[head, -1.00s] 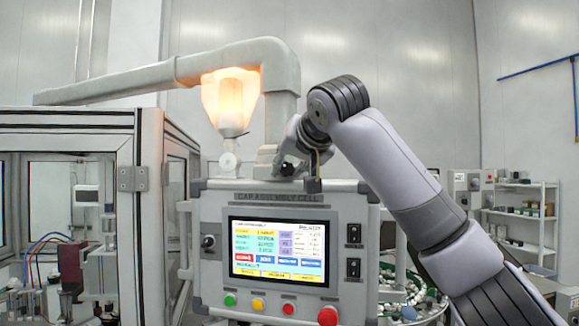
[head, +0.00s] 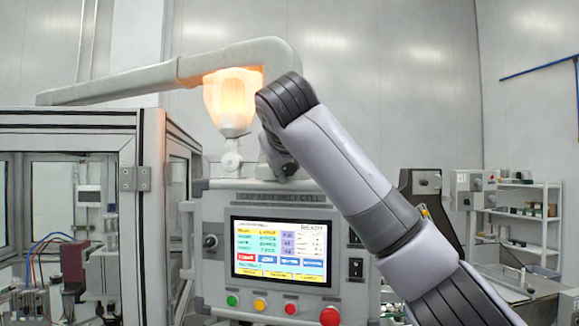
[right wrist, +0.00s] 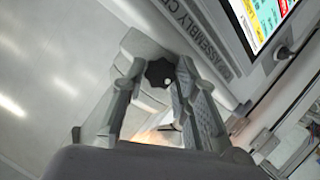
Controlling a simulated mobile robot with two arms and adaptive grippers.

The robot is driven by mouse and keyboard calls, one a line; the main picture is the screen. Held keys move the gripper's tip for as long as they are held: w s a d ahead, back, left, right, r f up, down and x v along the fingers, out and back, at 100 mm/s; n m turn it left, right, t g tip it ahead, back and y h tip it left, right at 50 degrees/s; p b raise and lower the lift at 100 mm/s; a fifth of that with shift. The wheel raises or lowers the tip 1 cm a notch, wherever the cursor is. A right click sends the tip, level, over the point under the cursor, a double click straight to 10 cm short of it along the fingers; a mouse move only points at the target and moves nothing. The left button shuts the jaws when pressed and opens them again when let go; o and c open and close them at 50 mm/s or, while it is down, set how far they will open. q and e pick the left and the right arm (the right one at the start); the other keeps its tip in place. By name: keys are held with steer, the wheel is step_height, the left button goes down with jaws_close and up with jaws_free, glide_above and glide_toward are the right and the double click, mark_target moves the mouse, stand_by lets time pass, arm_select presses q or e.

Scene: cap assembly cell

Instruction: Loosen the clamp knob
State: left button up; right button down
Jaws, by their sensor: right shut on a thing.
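The clamp knob (right wrist: 160,73) is black and lobed. In the right wrist view it sits on a pale grey bracket above the control panel, between the two fingers of my right gripper (right wrist: 158,82). The gripper is shut on it, with one finger on each side. In the head view my right gripper (head: 278,160) is at the base of the grey pipe arm, just above the panel's top edge. My own wrist and forearm hide most of it and the knob there. My left gripper is in neither current view.
The control panel (head: 212,275) with a lit screen and coloured buttons stands just below. A grey pipe arm (head: 120,87) with a glowing lamp (head: 230,100) hangs close to my right wrist. A glazed machine enclosure (head: 150,150) stands left. Shelving (head: 530,215) is at the right.

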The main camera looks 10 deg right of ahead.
steer(key=shift+a+f+n+h, duration=0.15)
steer(key=shift+n+h, duration=0.35)
steer(key=shift+n, duration=0.5)
steer(key=shift+n+t+h+b, duration=0.45)
steer(key=shift+n+h, duration=0.25)
steer(key=shift+n, duration=0.3)
steer(key=n+h+b, duration=0.1)
steer(key=n, duration=0.1)
steer(key=n+t+b, duration=0.1)
steer(key=n, duration=0.1)
steer(key=shift+a+f+n+h, duration=0.1)
steer(key=shift+f+n+h, duration=0.1)
steer(key=shift+n+h, duration=0.15)
steer(key=c, duration=1.5)
jaws_free()
steer(key=shift+c, duration=0.2)
steer(key=f+v, duration=0.1)
steer(key=v, duration=1.1)
steer(key=shift+r, duration=0.35)
